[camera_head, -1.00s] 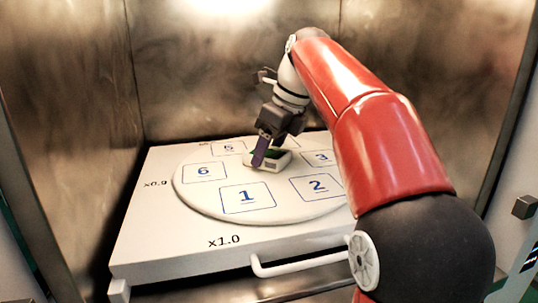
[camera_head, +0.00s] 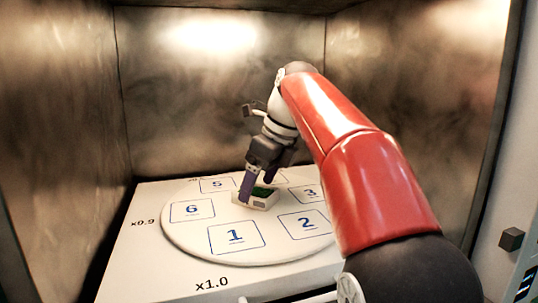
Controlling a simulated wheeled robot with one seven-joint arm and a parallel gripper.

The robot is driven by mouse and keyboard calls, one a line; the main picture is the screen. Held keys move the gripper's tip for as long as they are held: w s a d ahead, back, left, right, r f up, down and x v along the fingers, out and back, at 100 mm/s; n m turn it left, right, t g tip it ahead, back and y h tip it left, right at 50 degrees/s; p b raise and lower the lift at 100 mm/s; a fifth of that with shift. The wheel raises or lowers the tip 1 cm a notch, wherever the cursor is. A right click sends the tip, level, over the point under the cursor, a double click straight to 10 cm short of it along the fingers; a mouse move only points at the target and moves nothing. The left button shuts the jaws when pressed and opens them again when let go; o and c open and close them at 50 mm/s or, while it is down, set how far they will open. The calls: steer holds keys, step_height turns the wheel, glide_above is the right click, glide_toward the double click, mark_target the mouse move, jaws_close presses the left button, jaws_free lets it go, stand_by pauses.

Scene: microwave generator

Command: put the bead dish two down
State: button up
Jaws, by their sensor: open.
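The bead dish (camera_head: 264,202) is a small white box with green contents. It sits at about the centre of the round white turntable (camera_head: 185,237), among the numbered squares. My gripper (camera_head: 258,188) comes down from above at the dish, with purple fingers. One finger is in front of the dish's left side and the other is at its far side. The fingers are apart; whether they touch the dish I cannot tell. Square two (camera_head: 306,224) is empty, to the right and nearer than the dish.
Squares one (camera_head: 235,237), six (camera_head: 192,211), five (camera_head: 216,185) and three (camera_head: 309,194) look empty. The square behind the dish is mostly hidden by my gripper. Metal walls (camera_head: 70,110) enclose the back and sides. A white handle (camera_head: 290,298) is at the front edge.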

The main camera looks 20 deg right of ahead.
steer(key=p+v, duration=0.2)
steer(key=v, duration=0.8)
steer(key=shift+r, duration=0.3)
steer(key=shift+s, duration=0.1)
